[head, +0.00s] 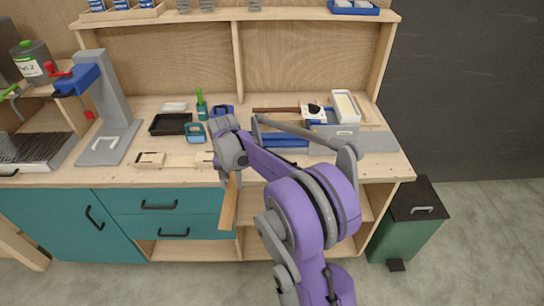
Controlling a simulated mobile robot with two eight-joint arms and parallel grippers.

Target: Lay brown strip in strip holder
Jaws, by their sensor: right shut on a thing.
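A brown strip (229,205) hangs almost upright in front of the bench, at the right end of the teal drawers. My right gripper (231,174) is shut on its upper end, near the bench's front edge; the fingers are small and partly hidden by the wrist. A low pale wooden piece with raised end blocks, which looks like the strip holder (180,161), lies along the front of the bench top, left of my right gripper. Its right end is close to my wrist and partly hidden. My left gripper is out of view.
A grey press (108,120) stands at the left on the bench (70,177). Behind the holder are a black tray (170,124), a teal clamp-like item (195,132) and a green-handled tool (201,106). A blue tray (285,142) is right of my wrist. A green bin (412,225) stands right.

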